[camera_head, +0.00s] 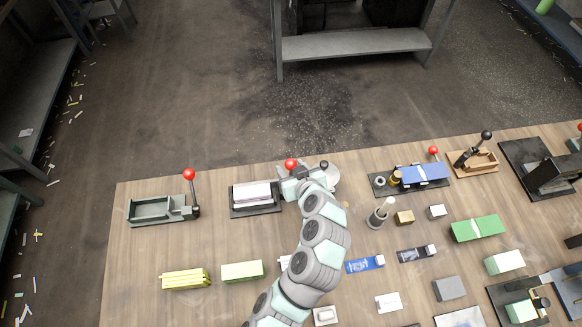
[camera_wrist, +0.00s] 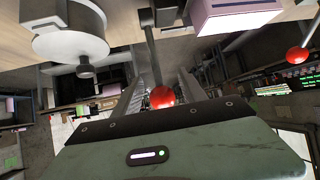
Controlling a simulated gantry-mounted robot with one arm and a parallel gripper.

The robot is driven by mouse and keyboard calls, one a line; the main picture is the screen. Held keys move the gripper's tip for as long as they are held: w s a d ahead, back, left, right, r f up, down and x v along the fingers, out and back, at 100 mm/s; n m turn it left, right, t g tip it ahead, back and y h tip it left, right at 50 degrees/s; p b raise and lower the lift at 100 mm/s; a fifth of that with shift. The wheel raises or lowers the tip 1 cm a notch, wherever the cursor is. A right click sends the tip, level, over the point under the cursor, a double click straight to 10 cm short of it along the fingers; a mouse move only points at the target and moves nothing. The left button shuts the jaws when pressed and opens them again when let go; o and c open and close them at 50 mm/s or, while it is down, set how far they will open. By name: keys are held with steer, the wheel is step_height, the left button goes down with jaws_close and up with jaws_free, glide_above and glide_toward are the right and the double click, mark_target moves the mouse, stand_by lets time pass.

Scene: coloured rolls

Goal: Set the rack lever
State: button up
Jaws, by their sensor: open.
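A lever with a red ball knob (camera_wrist: 162,97) stands between my two fingers in the wrist view, its grey rod running up to its base. The knob also shows in the head view (camera_head: 290,163), beside the end of my arm. My gripper (camera_wrist: 160,88) is open, with one finger on each side of the lever; gaps show, and I cannot tell whether it touches. In the head view my arm hides much of the lever's base. A dark rack tray (camera_head: 234,213) with pale blocks (camera_head: 252,194) lies just left of it.
A round white device (camera_wrist: 70,40) is close beside the lever. A green tray (camera_head: 150,210) with its own red-knobbed lever (camera_head: 189,175) stands further left. A blue-topped fixture (camera_head: 425,174) and several blocks crowd the right; the table (camera_head: 140,250) is bare at the left front.

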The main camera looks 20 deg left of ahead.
steer(key=b+v, duration=0.1)
steer(key=v, duration=0.9)
steer(key=shift+s+d+r, duration=0.2)
